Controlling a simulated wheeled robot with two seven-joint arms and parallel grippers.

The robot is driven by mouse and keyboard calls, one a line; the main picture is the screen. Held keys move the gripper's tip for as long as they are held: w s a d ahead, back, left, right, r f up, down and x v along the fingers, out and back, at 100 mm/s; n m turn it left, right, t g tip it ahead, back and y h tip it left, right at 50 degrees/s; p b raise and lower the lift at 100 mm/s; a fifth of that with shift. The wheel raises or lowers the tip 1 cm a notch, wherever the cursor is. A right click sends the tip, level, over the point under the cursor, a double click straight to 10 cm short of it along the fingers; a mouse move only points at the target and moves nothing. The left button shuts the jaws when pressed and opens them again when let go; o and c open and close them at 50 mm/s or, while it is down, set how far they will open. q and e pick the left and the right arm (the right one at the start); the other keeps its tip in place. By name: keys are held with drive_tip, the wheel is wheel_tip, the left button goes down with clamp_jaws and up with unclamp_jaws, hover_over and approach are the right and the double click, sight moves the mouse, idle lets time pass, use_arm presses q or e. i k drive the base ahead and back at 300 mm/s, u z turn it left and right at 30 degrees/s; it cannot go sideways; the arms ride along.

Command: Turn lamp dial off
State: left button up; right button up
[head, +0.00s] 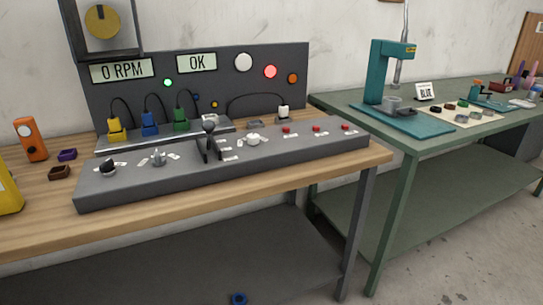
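A grey control console (300,149) lies on the wooden bench. On its top are a black dial (109,166), a grey dial (158,157) and a white dial (253,139), each with small labels around it. The labels are too small to read, so I cannot tell which is the lamp dial. On the back panel (220,85) are a large white lamp (243,62), a bright red lamp (270,71) and a duller orange lamp (292,78). A small green light (168,83) glows. Neither of my grippers is in view.
A black lever (210,140) stands upright mid-console; red buttons (317,128) sit to its right. Yellow, blue and green plugs (150,124) with cables stand behind. Displays read "0 RPM" (123,70) and "OK" (197,62). A green bench (440,135) with a press stands right.

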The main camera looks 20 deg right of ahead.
sight(252, 139)
drive_tip(key=u, duration=0.7)
drive_tip(key=k, duration=0.15)
drive_tip(key=z, duration=1.65)
drive_tip(key=i, duration=0.65)
drive_tip(key=u, duration=0.4)
